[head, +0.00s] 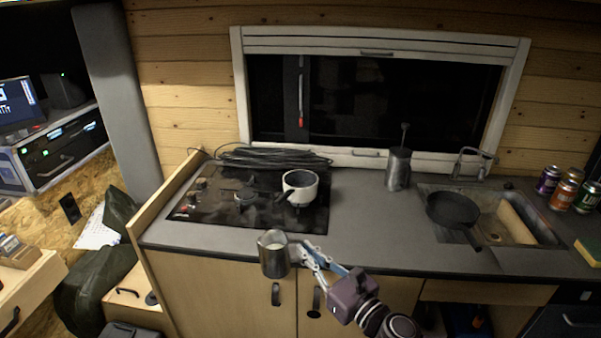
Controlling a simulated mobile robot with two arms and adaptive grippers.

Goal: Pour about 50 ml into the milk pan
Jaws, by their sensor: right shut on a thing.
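My right gripper (305,257) is shut on a steel pitcher (275,259) in front of the counter's front edge. The pitcher looks about upright and holds something whitish near its top. It is nearer to me than the milk pan and apart from it. My left gripper does not show.
The black hob (205,214) has a coil of dark cable (272,158) behind it. A steel French press (397,170) stands right of the hob. A frying pan (452,208) sits over the sink (510,222). Several cans (570,190) stand far right.

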